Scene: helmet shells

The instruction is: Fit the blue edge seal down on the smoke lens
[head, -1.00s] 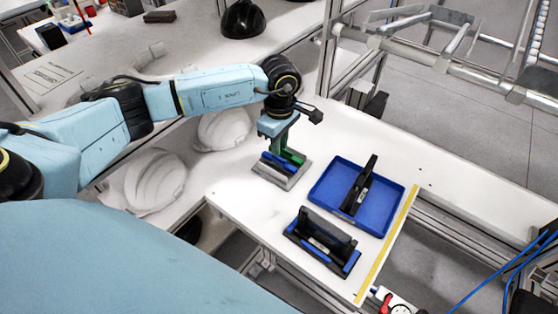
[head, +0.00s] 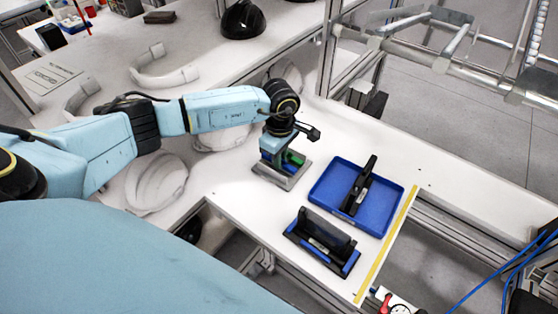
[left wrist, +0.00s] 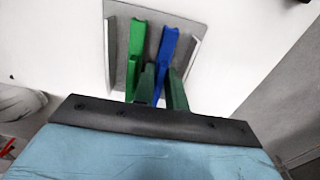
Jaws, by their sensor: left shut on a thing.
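My left gripper (head: 284,163) is low over a grey holder (head: 291,183) in the head view. In the left wrist view, its dark green fingers (left wrist: 160,70) are shut on the blue edge seal (left wrist: 166,46). A green strip (left wrist: 138,42) stands beside the seal in the same grey holder (left wrist: 122,74). I cannot tell whether the seal still touches the holder's floor. The smoke lens (head: 328,230), a dark see-through curved piece, stands upright on a black fixture with blue parts (head: 350,263), right of and nearer than the holder. My right gripper is not in view.
A blue tray (head: 325,199) with a black tool (head: 360,188) lies right of the holder. A yellow strip (head: 388,245) marks the table's right edge. White helmet shells (head: 157,183) lie to the left. A metal frame (head: 440,75) stands behind.

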